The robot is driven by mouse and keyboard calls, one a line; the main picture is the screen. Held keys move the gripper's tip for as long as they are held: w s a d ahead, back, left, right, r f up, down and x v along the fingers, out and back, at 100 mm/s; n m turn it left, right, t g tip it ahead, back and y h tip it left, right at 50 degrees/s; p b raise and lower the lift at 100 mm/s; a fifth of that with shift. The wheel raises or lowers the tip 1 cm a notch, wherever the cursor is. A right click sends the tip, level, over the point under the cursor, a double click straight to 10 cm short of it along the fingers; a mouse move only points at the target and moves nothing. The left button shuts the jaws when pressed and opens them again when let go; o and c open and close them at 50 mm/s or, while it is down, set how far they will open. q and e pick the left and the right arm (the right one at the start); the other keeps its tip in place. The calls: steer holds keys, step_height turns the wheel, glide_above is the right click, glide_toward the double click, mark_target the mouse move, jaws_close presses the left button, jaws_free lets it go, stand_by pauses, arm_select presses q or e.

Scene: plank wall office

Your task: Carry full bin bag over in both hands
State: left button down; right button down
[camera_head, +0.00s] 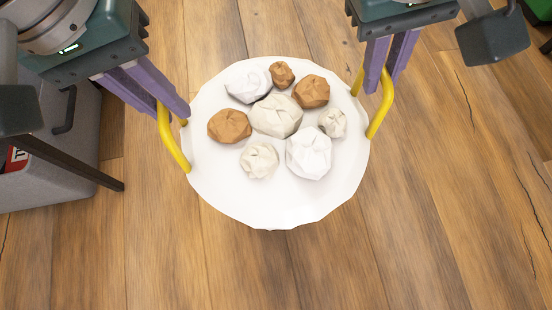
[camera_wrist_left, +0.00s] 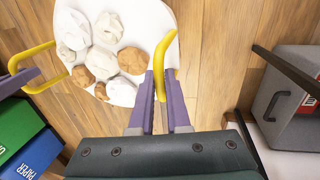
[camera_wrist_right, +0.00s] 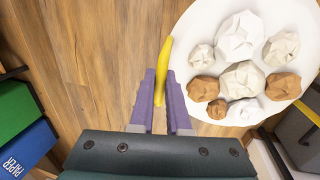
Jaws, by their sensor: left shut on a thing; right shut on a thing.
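The full bin bag (camera_head: 275,208) is a white round bag, seen from above, with several crumpled white, cream and brown paper balls in its top. It has a yellow handle loop on each side. My left gripper (camera_head: 172,115) is shut on the left yellow handle (camera_head: 172,145). My right gripper (camera_head: 377,85) is shut on the right yellow handle (camera_head: 382,108). The bag hangs between both grippers over the wood floor. The left wrist view shows the handle (camera_wrist_left: 168,55) between the purple fingers, and the right wrist view shows the other handle (camera_wrist_right: 162,70) likewise. The bag's underside is hidden.
A grey bin (camera_head: 60,150) with a dark handle and a red label stands at the left. Green and blue bins, the blue one marked PAPER (camera_wrist_right: 22,150), stand on the right arm's side. The plank floor (camera_head: 440,230) below and right of the bag is clear.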

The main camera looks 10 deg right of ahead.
arm_select(q)
steer(key=shift+f, duration=0.2)
arm_select(e)
steer(key=shift+f, duration=0.15)
